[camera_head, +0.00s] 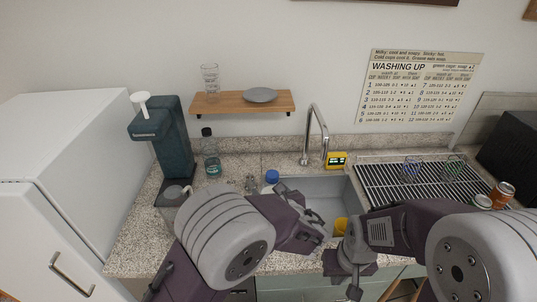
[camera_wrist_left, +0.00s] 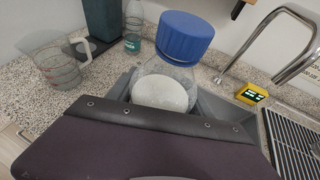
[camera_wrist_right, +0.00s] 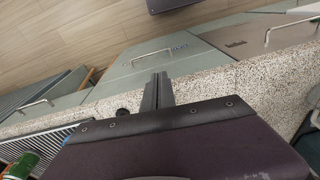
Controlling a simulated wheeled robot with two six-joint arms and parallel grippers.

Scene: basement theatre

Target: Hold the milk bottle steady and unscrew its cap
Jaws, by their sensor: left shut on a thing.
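The milk bottle is clear with white milk inside and a blue cap (camera_head: 272,176). In the left wrist view the bottle (camera_wrist_left: 166,86) stands upright just beyond my gripper, with its cap (camera_wrist_left: 185,36) on. In the head view its lower part is hidden behind my left arm. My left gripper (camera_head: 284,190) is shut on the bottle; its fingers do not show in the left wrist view. My right gripper (camera_head: 354,290) points down near the counter's front edge, away from the bottle. In the right wrist view its fingers (camera_wrist_right: 158,78) are together and empty.
The grey sink (camera_head: 325,190) with a tall tap (camera_head: 322,130) lies by the bottle, with a yellow timer (camera_head: 337,159) behind. A drying rack (camera_head: 390,180) and cans (camera_head: 502,193) are at right.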

